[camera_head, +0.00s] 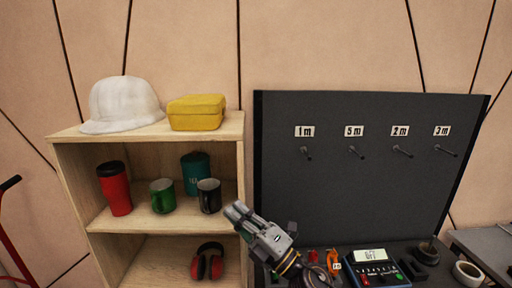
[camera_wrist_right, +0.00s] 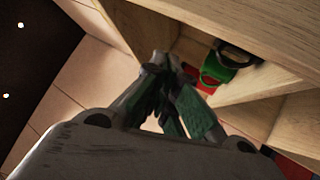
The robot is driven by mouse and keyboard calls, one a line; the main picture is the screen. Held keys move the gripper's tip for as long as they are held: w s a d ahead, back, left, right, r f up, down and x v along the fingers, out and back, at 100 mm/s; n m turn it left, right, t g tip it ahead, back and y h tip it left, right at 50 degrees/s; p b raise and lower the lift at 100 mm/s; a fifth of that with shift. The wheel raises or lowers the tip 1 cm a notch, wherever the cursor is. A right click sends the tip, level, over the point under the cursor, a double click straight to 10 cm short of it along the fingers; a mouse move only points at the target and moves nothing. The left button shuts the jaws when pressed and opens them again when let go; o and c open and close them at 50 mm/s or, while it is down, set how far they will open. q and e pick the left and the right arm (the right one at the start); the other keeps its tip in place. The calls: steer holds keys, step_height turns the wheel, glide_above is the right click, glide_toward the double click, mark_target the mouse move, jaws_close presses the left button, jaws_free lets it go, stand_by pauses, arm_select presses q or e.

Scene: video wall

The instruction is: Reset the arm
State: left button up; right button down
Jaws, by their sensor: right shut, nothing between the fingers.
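My right gripper (camera_head: 238,214) is in front of the right edge of the wooden shelf unit, beside the black mug. Its fingers are closed together with nothing between them. In the right wrist view the fingertips (camera_wrist_right: 165,70) meet, with the shelf boards and a green mug (camera_wrist_right: 222,65) behind them. My left gripper and arm are not in view.
The shelf (camera_head: 240,165) holds a white helmet (camera_head: 122,104), yellow box (camera_head: 197,112), red tumbler (camera_head: 115,188), green mug (camera_head: 162,195), black mug (camera_head: 209,195), teal canister (camera_head: 196,173) and red earmuffs (camera_head: 207,262). A dark pegboard (camera_head: 360,200) stands right, above a bench with a tester (camera_head: 376,268) and tape rolls (camera_head: 468,273).

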steer(key=w+d+f+m+t+h, duration=0.3)
steer(key=d+f+m+h, duration=0.1)
steer(key=d+m+h, duration=0.35)
steer(key=w+d+f+m+t+h, duration=0.25)
steer(key=d+m+h, duration=0.35)
steer(key=m, duration=0.3)
steer(key=s+d+f+m+g+h, duration=0.3)
steer(key=d+f+m, duration=0.15)
steer(key=f, duration=0.35)
steer(key=s+d+f+m+g+h, duration=0.3)
steer(key=d+f+g, duration=0.15)
steer(key=f, duration=0.35)
steer(key=s+d+f+m+g+y, duration=0.1)
steer(key=s+d+f+m+g, duration=0.1)
steer(key=s+f+g, duration=0.5)
steer(key=s+d+f+m+g, duration=0.15)
steer(key=s+f, duration=0.45)
steer(key=s, duration=0.6)
step_height(320, 180, down, 32)
steer(key=s+g, duration=0.1)
steer(key=s, duration=0.1)
steer(key=s+d+f, duration=0.2)
steer(key=s+f, duration=0.8)
steer(key=s, duration=0.1)
steer(key=s+d+f+g, duration=0.1)
steer(key=s+d+f, duration=0.2)
steer(key=s+f, duration=0.7)
steer(key=shift+s+f+n, duration=0.3)
steer(key=shift+s+n, duration=0.15)
steer(key=shift+s, duration=0.3)
